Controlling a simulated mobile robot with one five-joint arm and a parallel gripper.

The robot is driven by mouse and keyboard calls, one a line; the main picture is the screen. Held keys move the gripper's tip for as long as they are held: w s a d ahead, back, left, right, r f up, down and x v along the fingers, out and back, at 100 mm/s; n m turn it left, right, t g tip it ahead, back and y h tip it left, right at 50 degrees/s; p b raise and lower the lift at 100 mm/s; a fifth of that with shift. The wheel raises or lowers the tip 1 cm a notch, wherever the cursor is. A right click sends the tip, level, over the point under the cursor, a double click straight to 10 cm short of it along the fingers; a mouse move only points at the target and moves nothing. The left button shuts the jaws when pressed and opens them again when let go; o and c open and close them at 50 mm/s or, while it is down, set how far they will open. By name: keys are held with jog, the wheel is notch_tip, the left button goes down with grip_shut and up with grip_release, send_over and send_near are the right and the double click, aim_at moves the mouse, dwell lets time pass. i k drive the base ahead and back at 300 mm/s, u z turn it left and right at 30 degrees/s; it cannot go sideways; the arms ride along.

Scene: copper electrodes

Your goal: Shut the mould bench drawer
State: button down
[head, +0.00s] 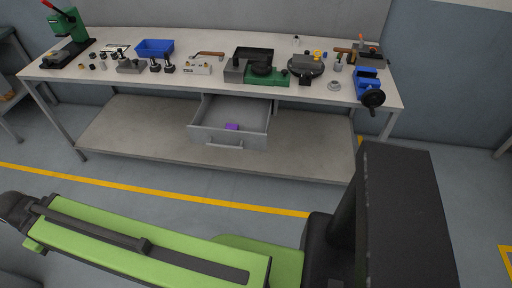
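The mould bench (215,85) stands ahead against the wall, with a pale top and grey legs. Its grey drawer (203,131) hangs under the middle of the top and is pulled open toward me. The drawer front has a bar handle (224,146). A small purple item (232,127) lies inside, near the front. My green and black arm crosses the bottom of the view, well short of the drawer. My gripper's fingertips cannot be made out in the head view.
A green press (66,35), a blue bin (155,48), a blue vise (368,82) and several small tools sit on the bench top. A lower shelf (120,130) runs beneath the drawer. The floor before the bench is clear, crossed by a yellow line (150,191).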

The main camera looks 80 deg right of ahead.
aim_at(253, 115)
jog(key=z, duration=0.1)
jog(key=i, duration=1.15)
jog(key=z, duration=2.1)
